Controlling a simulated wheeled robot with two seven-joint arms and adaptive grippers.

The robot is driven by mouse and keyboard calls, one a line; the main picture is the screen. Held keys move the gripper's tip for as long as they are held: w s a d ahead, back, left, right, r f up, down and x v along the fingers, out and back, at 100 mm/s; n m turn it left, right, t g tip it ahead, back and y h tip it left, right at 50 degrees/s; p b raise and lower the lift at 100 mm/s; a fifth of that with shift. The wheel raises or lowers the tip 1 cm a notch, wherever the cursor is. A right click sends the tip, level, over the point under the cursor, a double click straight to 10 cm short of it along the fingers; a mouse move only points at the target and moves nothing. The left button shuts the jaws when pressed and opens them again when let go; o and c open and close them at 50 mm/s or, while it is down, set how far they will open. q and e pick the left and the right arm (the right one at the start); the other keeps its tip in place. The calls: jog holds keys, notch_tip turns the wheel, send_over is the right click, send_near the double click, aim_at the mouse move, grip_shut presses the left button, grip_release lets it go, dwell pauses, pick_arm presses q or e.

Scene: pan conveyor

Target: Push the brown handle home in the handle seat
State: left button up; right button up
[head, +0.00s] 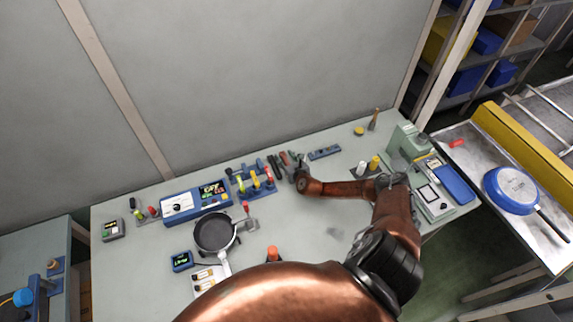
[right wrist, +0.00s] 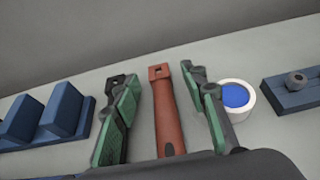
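The brown handle (right wrist: 166,110), reddish with a square hole near its far end, shows in the middle of the right wrist view. My right gripper (right wrist: 159,80) is open, with one green-padded finger on each side of the handle. Gaps show between the handle and both fingers. The handle's near end is hidden behind the gripper body. In the head view the handle (head: 284,158) is small, at the back of the table beyond my right wrist. I cannot make out the handle seat for certain. My left gripper is not in view.
A blue ridged block (right wrist: 66,112) stands left of the gripper in the wrist view. A white cup with a blue inside (right wrist: 237,98) and a blue bar with a knob (right wrist: 290,92) are at right. A dark pan (head: 213,232) sits at the table's front left.

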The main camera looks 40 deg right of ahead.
jog(key=shift+w, duration=0.1)
grip_shut()
dwell(0.5)
